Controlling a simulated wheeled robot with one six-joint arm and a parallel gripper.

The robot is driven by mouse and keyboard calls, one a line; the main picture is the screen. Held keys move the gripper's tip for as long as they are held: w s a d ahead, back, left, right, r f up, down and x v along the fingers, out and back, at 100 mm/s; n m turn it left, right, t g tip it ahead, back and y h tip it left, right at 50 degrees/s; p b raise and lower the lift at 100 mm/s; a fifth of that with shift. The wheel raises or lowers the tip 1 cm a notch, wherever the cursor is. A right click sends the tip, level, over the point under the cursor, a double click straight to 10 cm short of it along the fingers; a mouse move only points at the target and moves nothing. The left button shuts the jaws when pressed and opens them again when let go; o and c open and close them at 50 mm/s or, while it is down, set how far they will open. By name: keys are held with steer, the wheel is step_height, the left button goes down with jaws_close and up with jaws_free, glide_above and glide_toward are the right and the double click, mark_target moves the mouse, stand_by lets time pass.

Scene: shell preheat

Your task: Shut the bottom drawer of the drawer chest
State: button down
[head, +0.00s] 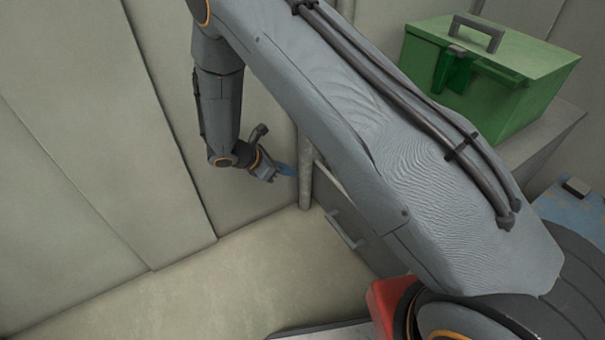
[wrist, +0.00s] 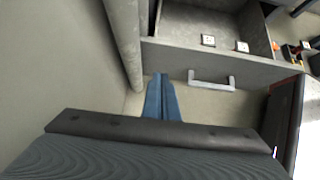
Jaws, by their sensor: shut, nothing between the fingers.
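The grey drawer chest (head: 545,150) stands at the right in the head view, largely hidden behind my arm. A drawer front with a bar handle (head: 343,228) shows below my arm. In the wrist view an open drawer (wrist: 190,20) shows its inside, with small light pieces in it. Its grey front (wrist: 165,58) carries a pale handle (wrist: 212,80). I cannot tell from these views which level this drawer is. My gripper (head: 287,169) has blue fingers, shut and empty. In the wrist view the fingertips (wrist: 160,76) point at the drawer front's left part, left of the handle; contact is unclear.
A vertical pipe (head: 305,165) stands close to my gripper, and also left of the fingers in the wrist view (wrist: 123,45). A green box (head: 495,75) sits on the chest. A red object (head: 388,300) is low in front. Open floor (head: 250,285) lies left of the drawer.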

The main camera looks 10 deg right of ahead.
steer(key=b, duration=0.3)
glide_toward(323, 175)
step_height(323, 175, down, 4)
steer(key=d, duration=0.1)
steer(key=w+d, duration=0.1)
steer(key=d, duration=0.1)
steer(key=shift+b, duration=0.4)
steer(key=shift+w+d+r, duration=0.15)
steer(key=shift+w+d, duration=0.05)
steer(key=shift+d, duration=0.05)
steer(key=shift+d, duration=0.1)
steer(key=w+d, duration=0.4)
steer(key=d, duration=0.7)
steer(key=w+d, duration=0.5)
steer(key=d, duration=0.6)
steer(key=shift+w+d, duration=0.15)
steer(key=shift+d, duration=0.2)
steer(key=shift+r, duration=0.1)
